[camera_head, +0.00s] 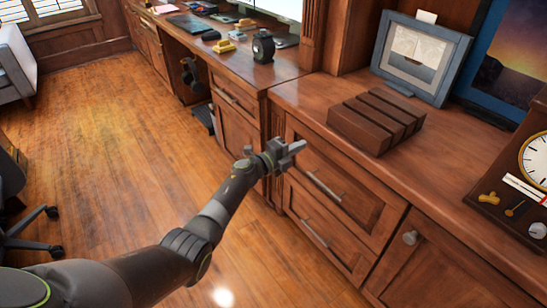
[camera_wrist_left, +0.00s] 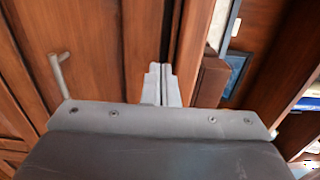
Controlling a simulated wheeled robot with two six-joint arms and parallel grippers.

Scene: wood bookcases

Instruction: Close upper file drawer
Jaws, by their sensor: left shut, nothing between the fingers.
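The upper file drawer (camera_head: 355,200) is a wood panel with a metal bar handle (camera_head: 325,187), below the counter in the head view. It looks flush or nearly flush with the cabinet; a small gap cannot be ruled out. My left gripper (camera_head: 295,148) is shut and empty, at the drawer's upper left part, just below the counter edge. In the left wrist view, the shut fingers (camera_wrist_left: 158,78) point at a wood front, with a bar handle (camera_wrist_left: 60,75) to their left. Whether the fingertips touch the wood cannot be told. My right gripper is not in view.
A lower drawer (camera_head: 320,238) sits beneath. The counter holds a brown block set (camera_head: 376,121), a picture frame (camera_head: 420,55) and a clock (camera_head: 530,165). The wood floor (camera_head: 110,130) at left is mostly clear.

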